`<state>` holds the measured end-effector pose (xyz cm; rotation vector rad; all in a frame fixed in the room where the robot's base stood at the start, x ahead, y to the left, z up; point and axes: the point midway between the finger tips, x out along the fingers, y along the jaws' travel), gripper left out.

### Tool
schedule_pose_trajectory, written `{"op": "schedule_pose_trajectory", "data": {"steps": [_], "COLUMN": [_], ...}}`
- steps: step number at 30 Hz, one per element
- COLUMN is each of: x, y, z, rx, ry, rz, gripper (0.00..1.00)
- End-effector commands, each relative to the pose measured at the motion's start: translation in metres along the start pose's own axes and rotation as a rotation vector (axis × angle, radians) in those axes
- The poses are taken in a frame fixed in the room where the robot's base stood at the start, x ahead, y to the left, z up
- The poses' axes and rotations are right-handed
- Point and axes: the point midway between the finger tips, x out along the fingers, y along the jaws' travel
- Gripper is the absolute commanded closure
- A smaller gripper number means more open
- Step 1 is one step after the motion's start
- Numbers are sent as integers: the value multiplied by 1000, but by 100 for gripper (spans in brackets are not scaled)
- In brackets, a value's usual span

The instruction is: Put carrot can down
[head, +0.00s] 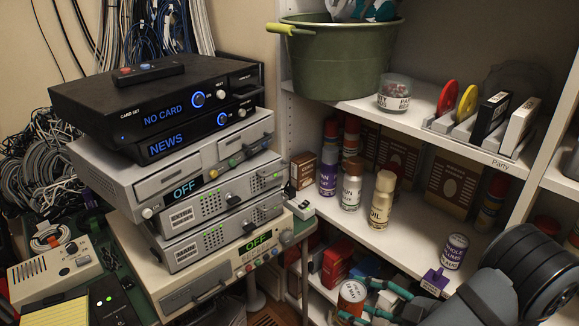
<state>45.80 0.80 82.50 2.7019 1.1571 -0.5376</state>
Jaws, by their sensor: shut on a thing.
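The carrot can (351,293), orange with a white label, is low in the head view, just right of the grey device stack. My gripper (352,303) comes in from the lower right, and its teal fingers are shut around this can. The can looks roughly upright, in front of or over the lower shelf. I cannot tell whether its base touches anything. Its lower part is partly hidden by a finger and cut near the picture's bottom edge. The label is too small to read surely.
The middle shelf (392,238) holds purple, white and gold cans, a plum can (455,251) and brown boxes, with bare room in front. Red boxes (338,262) crowd the lower shelf. A green tub (338,65) stands above. Stacked devices (185,190) rise at left.

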Motion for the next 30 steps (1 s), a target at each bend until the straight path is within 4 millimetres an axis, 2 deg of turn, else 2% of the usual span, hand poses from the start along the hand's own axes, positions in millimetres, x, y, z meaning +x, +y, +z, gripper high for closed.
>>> {"op": "schedule_pose_trajectory", "data": {"steps": [1, 5, 10, 15, 18, 24, 30], "x": [2, 9, 12, -1, -14, -34, -41], "y": [3, 16, 32, 44, 46, 46, 46], "z": [-16, -44, -93, -145, -164, -183, -185], "rx": [8, 45, 111, 195, 238, 292, 309], "ry": [1, 0, 1, 1, 1, 1, 2], "rz": [24, 114, 274, 478, 579, 708, 749], "gripper": [79, 79, 79, 79, 79, 79, 79]}}
